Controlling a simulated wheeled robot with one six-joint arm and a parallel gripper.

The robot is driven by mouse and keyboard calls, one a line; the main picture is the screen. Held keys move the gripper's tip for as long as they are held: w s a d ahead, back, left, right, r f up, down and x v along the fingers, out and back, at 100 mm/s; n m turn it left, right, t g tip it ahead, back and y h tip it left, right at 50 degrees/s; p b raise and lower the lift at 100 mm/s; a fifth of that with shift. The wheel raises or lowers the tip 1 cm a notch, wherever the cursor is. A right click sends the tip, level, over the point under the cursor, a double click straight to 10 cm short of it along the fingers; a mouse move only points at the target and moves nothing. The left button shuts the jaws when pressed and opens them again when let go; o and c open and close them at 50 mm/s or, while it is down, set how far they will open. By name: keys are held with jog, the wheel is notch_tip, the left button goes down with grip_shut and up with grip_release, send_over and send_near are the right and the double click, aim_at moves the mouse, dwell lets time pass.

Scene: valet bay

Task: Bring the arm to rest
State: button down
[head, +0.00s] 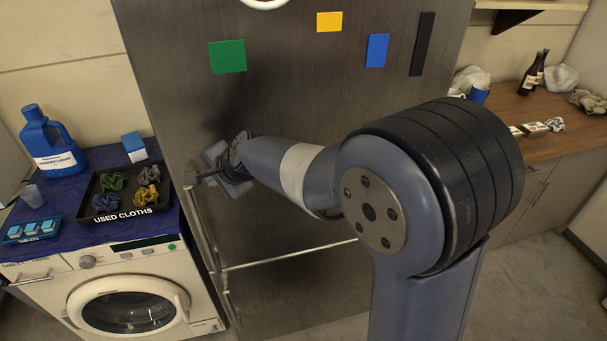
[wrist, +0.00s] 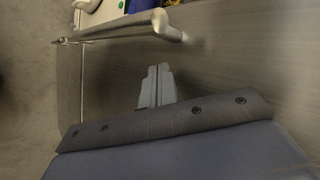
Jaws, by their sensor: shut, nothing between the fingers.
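My arm reaches from the right across the front of a dark steel fridge (head: 300,90) in the head view. My gripper (head: 194,180) is at the fridge's left edge, near the top of a long handle (head: 204,228). In the wrist view my gripper (wrist: 154,86) shows its two grey fingers together, with nothing between them. A metal handle bar (wrist: 120,27) lies beyond the fingertips there, with a visible gap. My forearm and the large black-banded joint hide part of the fridge's front.
Left of the fridge, a washing machine (head: 130,300) carries a blue laundry bottle (head: 52,145), a black used-cloths tray (head: 92,187) and a blue tablets box (head: 32,231). A wooden counter (head: 515,100) with bottles stands at the right. Grey floor is open at lower right.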

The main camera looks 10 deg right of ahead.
jog(key=s+v, duration=0.1)
jog(key=v, duration=0.6)
jog(key=shift+a+f, duration=0.2)
jog(key=shift+f, duration=0.15)
jog(key=shift+w+x, duration=0.2)
jog(key=shift+x, duration=4.25)
jog(key=shift+d+r, duration=0.15)
jog(key=shift+r, duration=0.1)
